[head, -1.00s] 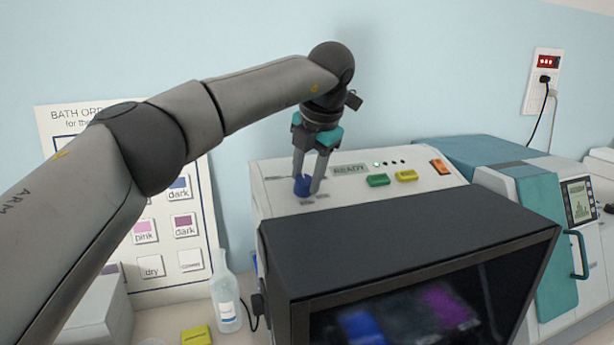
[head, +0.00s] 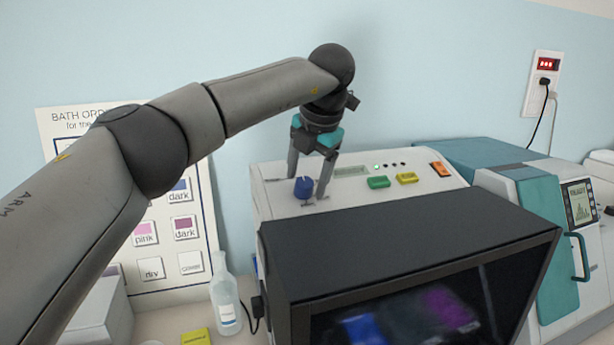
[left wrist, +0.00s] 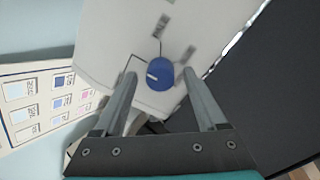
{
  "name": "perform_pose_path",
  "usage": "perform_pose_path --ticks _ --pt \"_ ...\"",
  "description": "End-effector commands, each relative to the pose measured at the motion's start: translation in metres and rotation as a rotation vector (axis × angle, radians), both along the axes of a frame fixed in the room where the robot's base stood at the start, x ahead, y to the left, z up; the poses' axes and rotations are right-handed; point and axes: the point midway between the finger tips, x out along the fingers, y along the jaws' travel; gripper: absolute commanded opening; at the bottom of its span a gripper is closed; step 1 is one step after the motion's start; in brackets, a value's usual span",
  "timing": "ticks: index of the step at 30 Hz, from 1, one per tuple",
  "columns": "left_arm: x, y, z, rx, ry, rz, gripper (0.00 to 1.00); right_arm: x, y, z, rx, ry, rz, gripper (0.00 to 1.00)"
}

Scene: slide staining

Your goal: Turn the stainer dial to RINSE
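The stainer (head: 405,235) is a white and black machine with a sloping top panel. Its blue dial (head: 303,188) sits at the panel's left. In the left wrist view the dial (left wrist: 159,76) shows a pale pointer mark, with small labels around it too blurred to read. My left gripper (head: 307,190) points down over the panel, its fingers spread on either side of the dial. In the left wrist view the left gripper (left wrist: 162,75) is open with gaps beside the dial. My right gripper is not in view.
A green button (head: 378,182), a yellow button (head: 407,178) and an orange switch (head: 440,169) lie right of the dial. A bottle (head: 225,295) stands left of the stainer. A teal and white machine (head: 540,225) stands to the right.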

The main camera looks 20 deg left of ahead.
Motion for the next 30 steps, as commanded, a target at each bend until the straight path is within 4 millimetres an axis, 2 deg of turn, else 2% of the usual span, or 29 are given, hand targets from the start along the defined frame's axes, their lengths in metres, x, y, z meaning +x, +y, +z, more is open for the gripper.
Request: perform_pose_path --ticks 7,11,14,24,30 --pt "0.0 0.0 0.001 0.0 -0.001 -0.001 0.75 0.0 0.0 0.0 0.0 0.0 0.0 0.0" --pt "-0.003 -0.003 0.009 0.0 -0.002 -0.002 0.75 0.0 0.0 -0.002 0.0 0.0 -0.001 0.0" --pt "-0.007 -0.007 0.024 0.0 -0.004 -0.002 0.75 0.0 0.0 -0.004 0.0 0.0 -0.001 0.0" --pt "-0.033 -0.028 0.099 0.0 -0.004 -0.001 0.75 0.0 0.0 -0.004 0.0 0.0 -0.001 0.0" --pt "-0.042 -0.035 0.13 -0.001 -0.002 -0.001 0.75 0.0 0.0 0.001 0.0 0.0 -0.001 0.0"
